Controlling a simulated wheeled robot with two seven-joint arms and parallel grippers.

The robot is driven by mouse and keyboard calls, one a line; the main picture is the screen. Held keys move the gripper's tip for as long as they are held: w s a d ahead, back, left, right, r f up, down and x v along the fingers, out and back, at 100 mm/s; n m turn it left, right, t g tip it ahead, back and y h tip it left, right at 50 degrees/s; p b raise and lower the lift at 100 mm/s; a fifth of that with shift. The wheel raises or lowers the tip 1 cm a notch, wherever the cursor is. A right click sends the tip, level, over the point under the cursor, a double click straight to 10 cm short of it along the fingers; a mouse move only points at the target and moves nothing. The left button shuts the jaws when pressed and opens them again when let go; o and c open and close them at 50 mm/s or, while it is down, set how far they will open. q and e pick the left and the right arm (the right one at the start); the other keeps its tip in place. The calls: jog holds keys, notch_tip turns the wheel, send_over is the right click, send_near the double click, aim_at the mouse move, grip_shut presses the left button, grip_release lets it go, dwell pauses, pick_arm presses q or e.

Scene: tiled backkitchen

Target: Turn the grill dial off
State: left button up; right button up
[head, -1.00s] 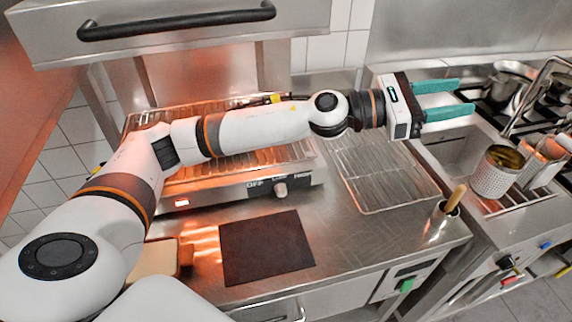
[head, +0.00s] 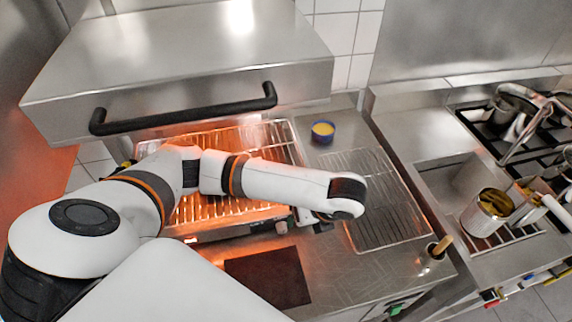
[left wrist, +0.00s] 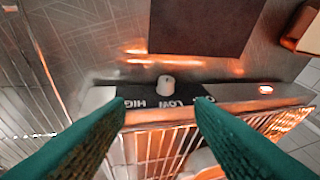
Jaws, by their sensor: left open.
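The grill (head: 215,232) glows orange under its hood, with a dark control strip along its front. The grill dial (left wrist: 166,82) is a small pale knob on that strip, and it also shows in the head view (head: 281,227). HIGH and LOW read upside down in the left wrist view; the lettering beyond is partly covered by a finger. I cannot tell the dial's setting. My right gripper is not in view.
The hood's black handle (head: 185,115) hangs above the grill. A dark mat (head: 268,276) lies in front of it. A wire rack (head: 385,205) and a blue bowl (head: 322,132) are to the right. A cup with a wooden handle (head: 437,249) stands near the counter's right edge.

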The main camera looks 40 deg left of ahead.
aim_at(284, 229)
pick_arm(q)
jog(key=x, duration=0.3)
jog(key=p+x, duration=0.1)
jog(key=x, duration=0.3)
jog(key=s+p+x, duration=0.1)
jog(key=x, duration=0.3)
jog(key=shift+a+r, duration=0.1)
jog(key=shift+a, duration=0.05)
jog(key=shift+a+f, duration=0.2)
jog(key=shift+f, duration=0.25)
jog(key=c, duration=1)
jog(key=shift+o, duration=0.2)
